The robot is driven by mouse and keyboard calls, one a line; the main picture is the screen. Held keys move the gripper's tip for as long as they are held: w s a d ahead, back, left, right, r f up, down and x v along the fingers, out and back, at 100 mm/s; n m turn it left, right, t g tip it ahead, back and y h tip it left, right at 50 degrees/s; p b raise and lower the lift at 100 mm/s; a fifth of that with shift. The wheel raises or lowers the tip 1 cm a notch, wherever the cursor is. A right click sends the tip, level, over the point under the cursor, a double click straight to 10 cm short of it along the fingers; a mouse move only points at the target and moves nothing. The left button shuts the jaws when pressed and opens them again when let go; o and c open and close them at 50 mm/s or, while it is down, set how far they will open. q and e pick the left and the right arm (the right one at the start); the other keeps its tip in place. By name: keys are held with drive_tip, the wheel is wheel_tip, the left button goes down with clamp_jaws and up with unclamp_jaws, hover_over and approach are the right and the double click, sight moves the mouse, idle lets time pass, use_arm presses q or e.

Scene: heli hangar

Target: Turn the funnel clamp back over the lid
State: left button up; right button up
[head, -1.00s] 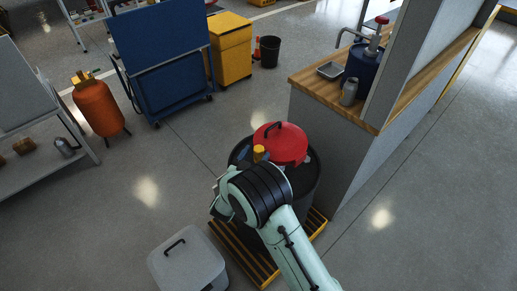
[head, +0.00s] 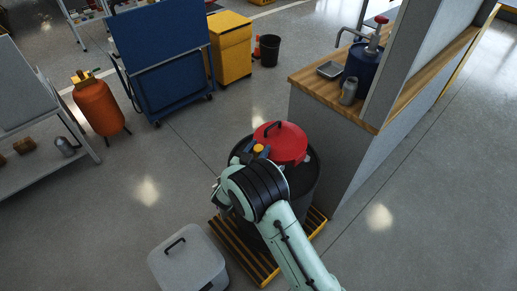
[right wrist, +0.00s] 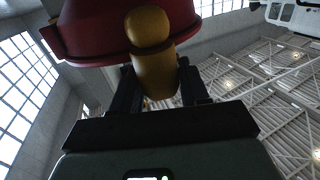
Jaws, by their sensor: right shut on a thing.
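The red funnel lid (head: 284,143) with its dark handle sits on top of the black drum (head: 306,182). The yellow funnel clamp (head: 258,148) is at the lid's left edge. In the right wrist view the clamp is a yellow, round-ended handle (right wrist: 150,42) in front of the red funnel (right wrist: 88,35). My right gripper (head: 256,156) is shut on the clamp, with its dark fingers on either side of it in the right wrist view (right wrist: 158,88). My forearm hides the near left part of the drum. My left gripper is not in view.
The drum stands on a yellow slatted pallet (head: 226,238). A grey lidded bin (head: 190,268) is at the front left. A counter with a wooden top (head: 318,82) stands close on the right. Open floor lies to the left.

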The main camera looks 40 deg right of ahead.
drive_tip(key=shift+m+g+h+p, duration=0.5)
drive_tip(key=shift+m+g, duration=0.7)
drive_tip(key=shift+g, duration=0.6)
drive_tip(key=o, duration=0.9)
drive_tip(key=shift+o, duration=0.2)
drive_tip(key=shift+a, duration=0.15)
drive_tip(key=b+v, duration=0.1)
drive_tip(key=v, duration=1.2)
drive_tip(key=shift+f, duration=0.1)
drive_tip(key=shift+a, duration=0.1)
